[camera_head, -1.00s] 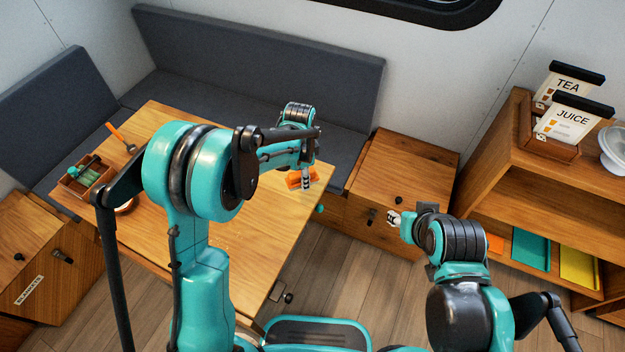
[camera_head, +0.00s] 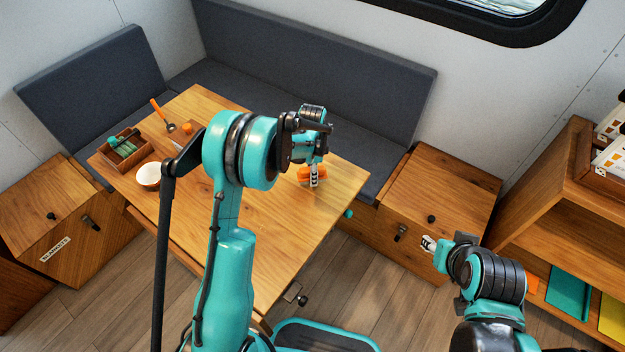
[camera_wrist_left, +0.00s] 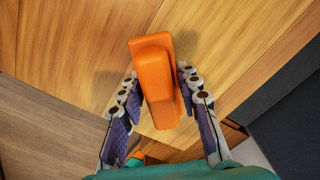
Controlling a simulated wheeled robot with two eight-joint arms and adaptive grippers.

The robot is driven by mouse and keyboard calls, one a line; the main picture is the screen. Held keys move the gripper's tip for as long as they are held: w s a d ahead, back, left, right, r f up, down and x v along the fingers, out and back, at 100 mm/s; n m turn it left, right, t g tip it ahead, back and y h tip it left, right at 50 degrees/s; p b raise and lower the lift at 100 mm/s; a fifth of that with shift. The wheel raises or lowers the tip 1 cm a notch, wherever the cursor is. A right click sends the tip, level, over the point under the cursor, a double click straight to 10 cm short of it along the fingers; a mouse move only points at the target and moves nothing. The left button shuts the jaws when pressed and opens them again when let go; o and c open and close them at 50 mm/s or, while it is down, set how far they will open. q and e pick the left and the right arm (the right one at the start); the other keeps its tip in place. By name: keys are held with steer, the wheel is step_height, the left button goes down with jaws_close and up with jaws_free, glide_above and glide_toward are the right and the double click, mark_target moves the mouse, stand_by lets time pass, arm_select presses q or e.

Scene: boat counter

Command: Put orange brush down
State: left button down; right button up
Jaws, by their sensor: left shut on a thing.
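The orange brush (camera_head: 306,173) is over the right part of the wooden table (camera_head: 290,222). My left gripper (camera_head: 314,183) is shut on it, pointing down. In the left wrist view the brush (camera_wrist_left: 157,80) sits between the two fingers, with the tabletop behind it and soft shadows beside it. I cannot tell whether its underside touches the table. My right gripper (camera_head: 428,243) is off the table's right side, in front of the wooden cabinet. It is small in view, and its opening is unclear.
A wooden box with green items (camera_head: 127,150), a white bowl (camera_head: 148,175) and an orange-handled utensil (camera_head: 161,113) are at the table's left end. Grey bench cushions (camera_head: 310,60) line the back. A wooden shelf (camera_head: 560,190) stands right.

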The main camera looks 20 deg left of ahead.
arm_select(q)
step_height(320, 180, down, 2)
steer(key=shift+f+b, duration=0.2)
steer(key=shift+b, duration=0.15)
steer(key=shift+r, duration=0.1)
steer(key=shift+f, duration=0.2)
steer(key=c, duration=1.1)
jaws_free()
steer(key=shift+r, duration=0.1)
